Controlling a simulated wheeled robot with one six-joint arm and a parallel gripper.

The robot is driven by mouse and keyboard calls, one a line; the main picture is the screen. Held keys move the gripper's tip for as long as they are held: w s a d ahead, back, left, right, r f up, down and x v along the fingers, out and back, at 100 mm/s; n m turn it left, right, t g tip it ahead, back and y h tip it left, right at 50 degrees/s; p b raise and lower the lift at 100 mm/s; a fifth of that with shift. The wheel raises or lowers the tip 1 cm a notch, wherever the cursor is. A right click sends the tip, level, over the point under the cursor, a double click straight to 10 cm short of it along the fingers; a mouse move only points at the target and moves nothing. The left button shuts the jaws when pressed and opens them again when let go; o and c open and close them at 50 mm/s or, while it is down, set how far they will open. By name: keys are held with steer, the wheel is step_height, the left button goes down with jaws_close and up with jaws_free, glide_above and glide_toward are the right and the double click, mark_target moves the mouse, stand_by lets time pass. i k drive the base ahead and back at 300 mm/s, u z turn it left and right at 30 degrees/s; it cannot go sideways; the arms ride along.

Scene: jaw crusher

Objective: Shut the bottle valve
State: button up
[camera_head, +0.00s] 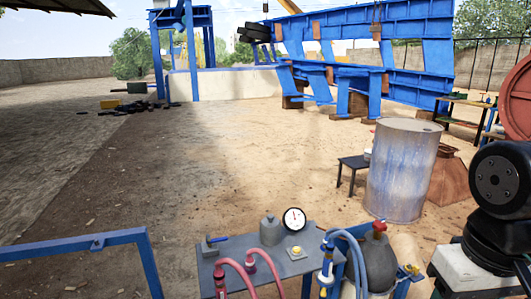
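A dark grey gas bottle (379,264) stands upright at the bottom of the head view, right of the small metal table. A red valve knob (379,226) sits on top of it. Whether the valve is open or shut cannot be told. The lower part of the bottle is cut off by the frame and partly hidden by a blue frame and hoses. Black and white parts of my arm show at the right edge. My gripper is not in view.
The metal table (260,267) holds a round gauge (294,219), a grey weight-like block (270,230) and pink hoses (262,270). Blue hoses (352,248) run close beside the bottle. A steel drum (402,170) stands behind it. A blue rail (75,247) is at lower left; open ground lies mid-view.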

mark_target(380, 226)
steer(key=z, duration=1.95)
steer(key=i, duration=1)
steer(key=u, duration=1.95)
